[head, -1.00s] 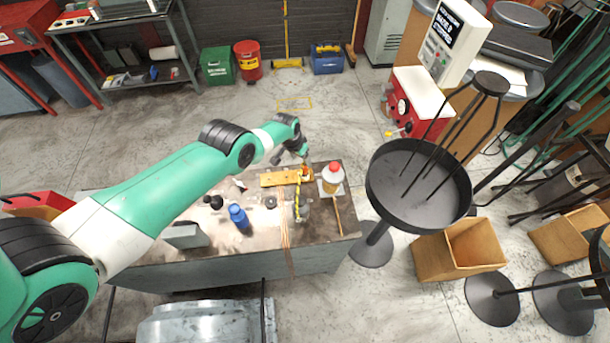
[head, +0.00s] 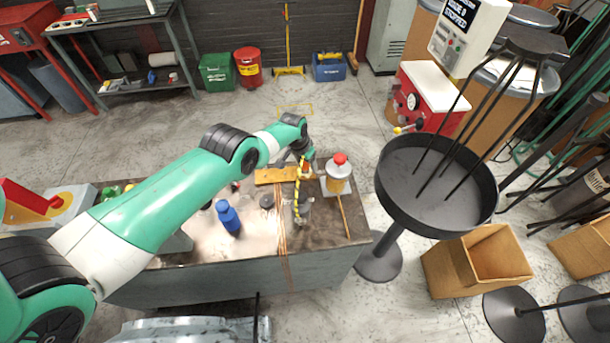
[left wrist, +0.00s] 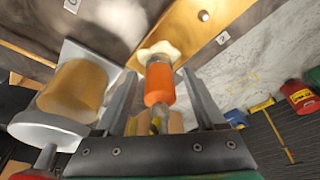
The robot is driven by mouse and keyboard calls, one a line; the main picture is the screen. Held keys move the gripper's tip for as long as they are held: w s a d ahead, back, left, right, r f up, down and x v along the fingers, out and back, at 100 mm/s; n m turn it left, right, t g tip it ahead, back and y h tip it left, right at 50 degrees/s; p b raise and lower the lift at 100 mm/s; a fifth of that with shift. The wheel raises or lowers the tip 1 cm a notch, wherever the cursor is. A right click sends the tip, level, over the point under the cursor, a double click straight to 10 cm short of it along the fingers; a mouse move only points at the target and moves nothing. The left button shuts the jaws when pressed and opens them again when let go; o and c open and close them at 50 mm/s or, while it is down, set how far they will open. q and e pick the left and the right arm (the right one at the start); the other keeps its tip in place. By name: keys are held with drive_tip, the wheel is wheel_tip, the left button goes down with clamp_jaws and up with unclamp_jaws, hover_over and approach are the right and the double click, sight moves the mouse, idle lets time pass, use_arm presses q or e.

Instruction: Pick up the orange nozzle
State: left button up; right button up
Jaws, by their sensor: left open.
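The orange nozzle (left wrist: 158,84) shows in the left wrist view, with a pale, blurred piece at its far end and a metal part at its near end. My left gripper (left wrist: 160,98) is open, with one finger on each side of the nozzle. A gap shows on both sides, so the fingers do not look closed on it. In the head view my left gripper (head: 303,158) is low over the right part of the workbench, beside the yellow board, and mostly hides the nozzle. My right gripper is not in view.
A yellow-black striped piece (head: 297,200) and a blue bottle (head: 228,216) are nearer. A round black tray stand (head: 435,185) is right of the bench.

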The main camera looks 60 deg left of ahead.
use_arm(q)
drive_tip(key=shift+f, duration=0.15)
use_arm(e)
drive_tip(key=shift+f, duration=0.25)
use_arm(q)
clamp_jaws()
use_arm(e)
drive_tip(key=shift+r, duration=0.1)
use_arm(q)
drive_tip(key=shift+r+p, duration=0.45)
drive_tip(key=shift+p, duration=0.1)
drive_tip(key=p+v, duration=0.2)
drive_tip(key=p, duration=0.1)
drive_tip(key=p+v, duration=0.1)
drive_tip(key=shift+w+a+r, duration=0.15)
drive_tip(key=shift+w+r, duration=0.1)
drive_tip(key=shift+r, duration=0.15)
drive_tip(key=s+d+r+p, duration=0.8)
drive_tip(key=s+d+p, duration=0.1)
drive_tip(key=p, duration=1.9)
drive_tip(key=shift+s+r, duration=0.2)
drive_tip(key=shift+s, duration=0.4)
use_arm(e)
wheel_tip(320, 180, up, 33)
